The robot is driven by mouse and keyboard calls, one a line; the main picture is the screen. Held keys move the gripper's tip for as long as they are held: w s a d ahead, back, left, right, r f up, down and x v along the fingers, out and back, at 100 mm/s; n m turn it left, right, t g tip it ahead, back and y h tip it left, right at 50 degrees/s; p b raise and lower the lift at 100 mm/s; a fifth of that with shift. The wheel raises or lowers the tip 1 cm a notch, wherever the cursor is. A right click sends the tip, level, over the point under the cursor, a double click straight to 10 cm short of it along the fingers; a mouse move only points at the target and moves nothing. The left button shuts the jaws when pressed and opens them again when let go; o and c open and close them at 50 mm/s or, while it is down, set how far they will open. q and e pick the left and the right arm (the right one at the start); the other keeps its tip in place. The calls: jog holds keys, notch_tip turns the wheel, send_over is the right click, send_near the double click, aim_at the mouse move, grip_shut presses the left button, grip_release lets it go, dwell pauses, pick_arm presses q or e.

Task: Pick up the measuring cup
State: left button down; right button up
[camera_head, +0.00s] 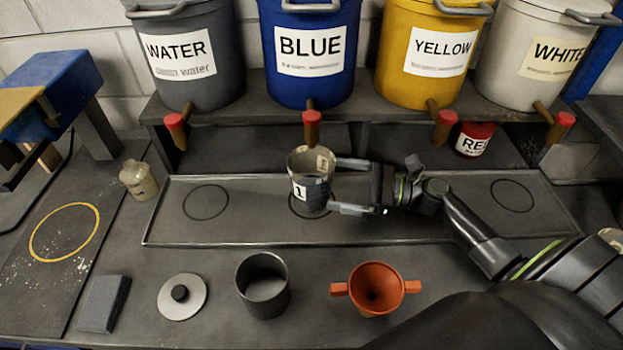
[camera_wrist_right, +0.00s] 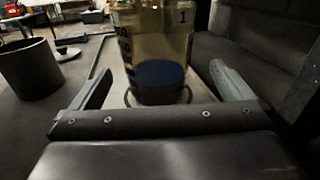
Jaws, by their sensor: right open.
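The measuring cup (camera_head: 311,178) stands upright on the tray, on the middle ring under the blue container's tap. It is translucent, with a label marked 1, and blue shows low in it. My right gripper (camera_head: 342,186) is open, with its fingers reaching in from the right toward the cup. In the right wrist view, the cup (camera_wrist_right: 152,45) stands ahead between the open fingers (camera_wrist_right: 165,85), with gaps on both sides. My left gripper is not in view.
Labelled containers, including the blue one (camera_head: 308,50), stand on the shelf behind, with taps hanging down. The tray (camera_head: 250,225) has a raised rim. A dark pot (camera_head: 262,286), orange funnel (camera_head: 375,288), lid (camera_head: 182,297) and grey block (camera_head: 104,304) are in front. A small jar (camera_head: 138,181) stands left.

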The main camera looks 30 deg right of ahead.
aim_at(312, 179)
jog(key=shift+x, duration=1)
jog(key=shift+w+a+r+p, duration=0.15)
jog(key=shift+a+p, duration=0.05)
jog(key=shift+p, duration=0.25)
jog(key=p+x, duration=0.1)
jog(key=x, duration=0.1)
jog(key=p+x, duration=0.1)
jog(key=x, duration=0.1)
jog(key=shift+a+r, duration=0.2)
jog(key=shift+a+f, duration=0.15)
jog(key=shift+a, duration=0.1)
jog(key=shift+d, duration=0.1)
jog(key=c, duration=1.2)
jog(key=shift+o, duration=0.2)
jog(key=shift+r, duration=0.2)
